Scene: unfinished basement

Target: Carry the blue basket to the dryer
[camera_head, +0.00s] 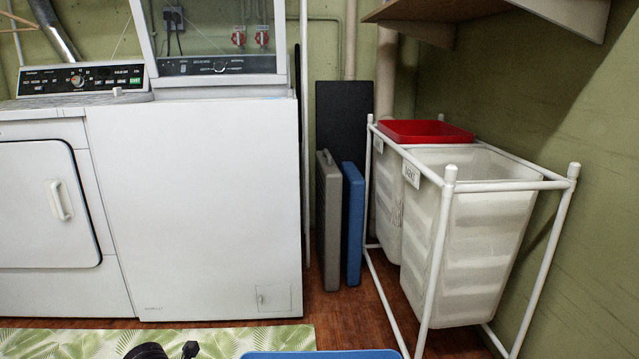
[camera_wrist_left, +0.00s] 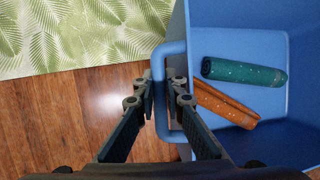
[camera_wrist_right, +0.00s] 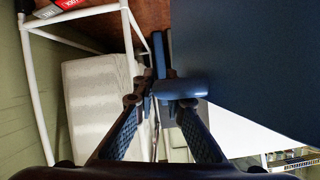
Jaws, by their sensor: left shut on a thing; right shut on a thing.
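The blue basket (camera_wrist_left: 230,38) fills the right of the left wrist view, with a dark green speckled roll (camera_wrist_left: 243,72) and an orange-brown rolled item (camera_wrist_left: 225,104) inside. My left gripper (camera_wrist_left: 160,80) is shut on its side handle (camera_wrist_left: 174,60). In the right wrist view my right gripper (camera_wrist_right: 158,84) is shut on the opposite handle (camera_wrist_right: 182,88), beside the dark blue basket wall (camera_wrist_right: 250,60). In the head view only the basket's rim (camera_head: 320,355) shows at the bottom edge. The white dryer (camera_head: 40,215), with a front door and handle, stands at the left.
A taller white machine (camera_head: 195,210) stands right of the dryer. Folded flat boards, grey (camera_head: 328,225) and blue (camera_head: 352,225), lean beside it. A white-framed hamper rack (camera_head: 445,215) stands at the right, below a wooden shelf (camera_head: 440,12). A leaf-pattern rug (camera_head: 60,342) lies before the machines.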

